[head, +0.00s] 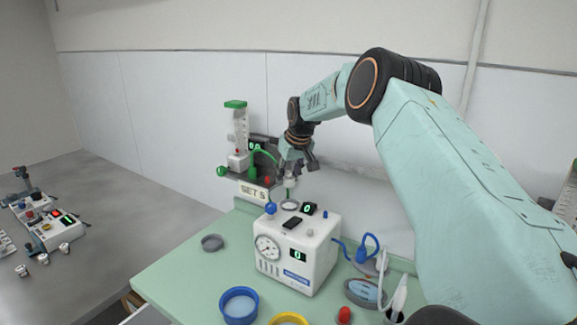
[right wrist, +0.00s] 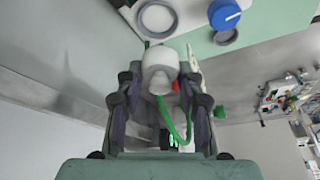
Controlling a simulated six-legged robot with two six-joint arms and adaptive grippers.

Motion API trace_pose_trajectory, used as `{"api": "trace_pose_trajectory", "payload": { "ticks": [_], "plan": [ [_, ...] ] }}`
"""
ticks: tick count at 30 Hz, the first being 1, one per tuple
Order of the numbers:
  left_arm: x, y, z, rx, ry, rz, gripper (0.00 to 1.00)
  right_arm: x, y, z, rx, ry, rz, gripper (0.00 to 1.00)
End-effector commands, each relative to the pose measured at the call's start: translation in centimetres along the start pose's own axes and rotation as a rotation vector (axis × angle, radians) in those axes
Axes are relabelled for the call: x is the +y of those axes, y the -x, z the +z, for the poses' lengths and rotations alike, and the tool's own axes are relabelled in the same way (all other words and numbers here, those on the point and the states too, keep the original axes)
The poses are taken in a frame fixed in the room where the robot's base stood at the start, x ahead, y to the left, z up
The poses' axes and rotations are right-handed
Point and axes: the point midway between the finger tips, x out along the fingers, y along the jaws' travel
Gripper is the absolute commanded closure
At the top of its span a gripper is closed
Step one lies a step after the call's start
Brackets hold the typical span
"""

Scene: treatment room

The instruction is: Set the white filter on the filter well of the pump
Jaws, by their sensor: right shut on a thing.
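The white pump (head: 297,262) stands on the green table, with a dial and a lit display on its front. Its filter well (head: 290,205) is a pale round seat with a grey rim on the top; it also shows in the right wrist view (right wrist: 157,18). My right gripper (head: 291,166) is shut on the white filter (right wrist: 160,68), a short pale cylinder between its fingers. In the head view the filter (head: 289,185) appears just above the well, apart from it. The fingers partly hide it there. My left gripper is not in view.
A blue knob (head: 271,208) and a black block (head: 292,223) stand on the pump's top. A grey ring (head: 212,242) and a blue-rimmed dish (head: 239,307) lie on the table. A rack with a green-capped column (head: 238,130) stands behind, near my right gripper.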

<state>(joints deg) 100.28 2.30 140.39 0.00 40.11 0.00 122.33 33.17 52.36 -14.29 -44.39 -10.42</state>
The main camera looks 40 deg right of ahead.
Motion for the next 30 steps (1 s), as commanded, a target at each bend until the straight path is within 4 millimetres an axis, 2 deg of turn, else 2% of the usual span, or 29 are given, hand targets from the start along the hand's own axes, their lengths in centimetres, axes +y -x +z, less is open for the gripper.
{"api": "trace_pose_trajectory", "payload": {
  "ticks": [8,21,30],
  "plan": [
    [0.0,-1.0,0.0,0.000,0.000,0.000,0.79,0.2,-0.9,0.4,-0.001,-0.002,0.000,0.84],
    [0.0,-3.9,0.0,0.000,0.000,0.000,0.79,0.1,-3.4,1.5,0.000,-0.002,0.001,0.84],
    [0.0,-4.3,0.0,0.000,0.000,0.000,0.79,0.1,-3.7,1.6,0.000,-0.002,0.001,0.84]
  ]
}}
